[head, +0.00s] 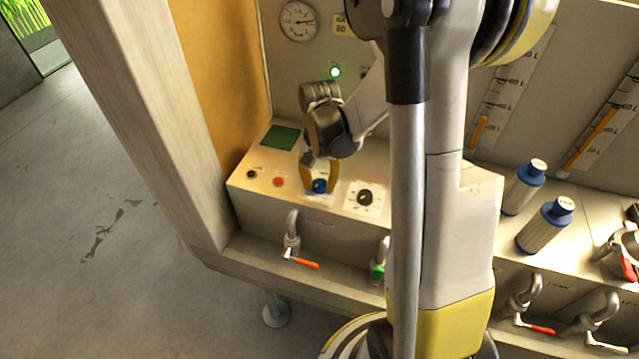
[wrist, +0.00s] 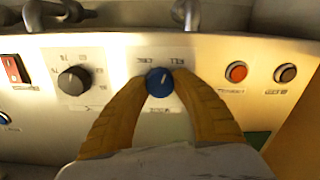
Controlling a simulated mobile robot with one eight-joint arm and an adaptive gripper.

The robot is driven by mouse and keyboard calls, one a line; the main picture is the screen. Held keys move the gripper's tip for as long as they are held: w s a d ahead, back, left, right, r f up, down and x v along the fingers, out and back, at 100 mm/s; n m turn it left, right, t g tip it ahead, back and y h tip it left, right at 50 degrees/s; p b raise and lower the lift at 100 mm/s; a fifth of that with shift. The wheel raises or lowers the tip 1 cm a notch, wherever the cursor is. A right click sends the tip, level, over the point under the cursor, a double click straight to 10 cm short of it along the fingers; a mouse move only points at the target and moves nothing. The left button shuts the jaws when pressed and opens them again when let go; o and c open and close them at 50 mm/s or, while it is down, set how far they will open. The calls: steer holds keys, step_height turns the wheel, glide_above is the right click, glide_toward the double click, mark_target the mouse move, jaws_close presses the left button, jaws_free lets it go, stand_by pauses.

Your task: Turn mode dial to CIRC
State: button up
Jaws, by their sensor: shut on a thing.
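The blue mode dial (head: 320,186) is on the sloped control panel (head: 243,183), between a red button and a black knob. In the wrist view the blue dial (wrist: 159,82) shows a pale pointer line tilted slightly to the right, with small labels above it on both sides, too blurred and turned over to read surely. My gripper (head: 319,182) reaches down to the panel. Its two yellow fingers, also in the wrist view (wrist: 161,84), are shut on the dial's two sides. The dial's lower edge is close to the fingers and palm.
A black knob (head: 365,197) sits right of the dial. A red button (head: 278,182), a dark button (head: 252,174) and a green screen (head: 284,136) lie left. A lever valve with an orange handle (head: 302,261) hangs below. Blue-capped bottles (head: 546,226) stand right. A green lamp (head: 335,72) glows above.

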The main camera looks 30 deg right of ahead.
mark_target(320, 183)
steer(key=n+b, duration=0.1)
steer(key=n, duration=0.4)
steer(key=shift+n, duration=0.3)
steer(key=n, duration=0.5)
steer(key=shift+n, duration=0.3)
steer(key=o, duration=1.2)
steer(key=shift+o, duration=0.2)
step_height(320, 183, up, 12)
